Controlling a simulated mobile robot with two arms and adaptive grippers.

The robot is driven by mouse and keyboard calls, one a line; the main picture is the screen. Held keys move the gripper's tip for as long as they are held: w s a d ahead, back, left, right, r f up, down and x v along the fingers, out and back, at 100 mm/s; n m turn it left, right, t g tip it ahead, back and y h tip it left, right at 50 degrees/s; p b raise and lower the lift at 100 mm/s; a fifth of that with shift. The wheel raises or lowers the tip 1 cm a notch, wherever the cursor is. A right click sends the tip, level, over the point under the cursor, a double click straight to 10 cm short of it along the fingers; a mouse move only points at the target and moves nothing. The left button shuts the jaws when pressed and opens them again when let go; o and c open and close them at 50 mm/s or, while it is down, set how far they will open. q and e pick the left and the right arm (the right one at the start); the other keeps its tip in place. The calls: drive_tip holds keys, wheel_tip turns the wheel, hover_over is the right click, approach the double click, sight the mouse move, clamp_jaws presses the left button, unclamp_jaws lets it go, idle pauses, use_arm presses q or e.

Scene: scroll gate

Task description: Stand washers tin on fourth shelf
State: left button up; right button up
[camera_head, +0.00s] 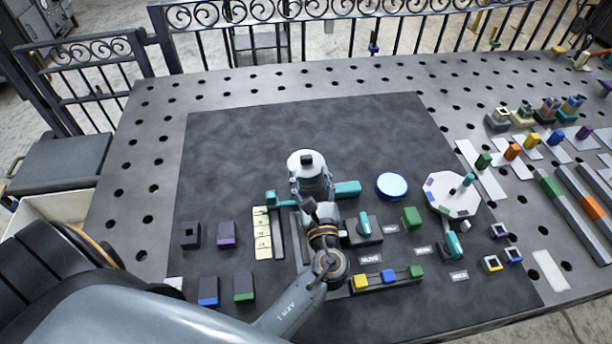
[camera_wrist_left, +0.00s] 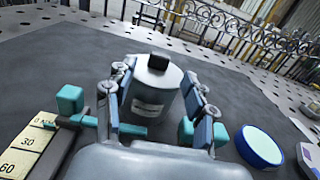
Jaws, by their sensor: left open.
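A pale grey tin (camera_head: 308,172) with a black knob on its lid stands upright on the dark mat. It also shows in the left wrist view (camera_wrist_left: 155,92), with a small label on its front too small to read. My left gripper (camera_head: 315,200) is open, with one finger on each side of the tin; in the left wrist view the fingers (camera_wrist_left: 160,100) flank it. I cannot tell whether either finger touches the tin. No shelf is recognisable in either view. My right gripper is not in view.
A scale strip (camera_head: 262,235) with a teal slider lies left of the tin. Several coloured blocks stand nearer me. The mat (camera_head: 240,135) behind the tin is clear.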

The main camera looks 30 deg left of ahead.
sight(307, 161)
use_arm(q)
drive_tip(key=shift+x, duration=1.1)
drive_tip(key=b+x, duration=0.1)
drive_tip(key=x, duration=0.2)
drive_tip(key=shift+w+a, duration=0.2)
drive_tip(key=shift+a, duration=0.05)
drive_tip(key=shift+w+a, duration=0.2)
drive_tip(key=shift+w, duration=0.15)
drive_tip(key=shift+c, duration=0.2)
clamp_jaws()
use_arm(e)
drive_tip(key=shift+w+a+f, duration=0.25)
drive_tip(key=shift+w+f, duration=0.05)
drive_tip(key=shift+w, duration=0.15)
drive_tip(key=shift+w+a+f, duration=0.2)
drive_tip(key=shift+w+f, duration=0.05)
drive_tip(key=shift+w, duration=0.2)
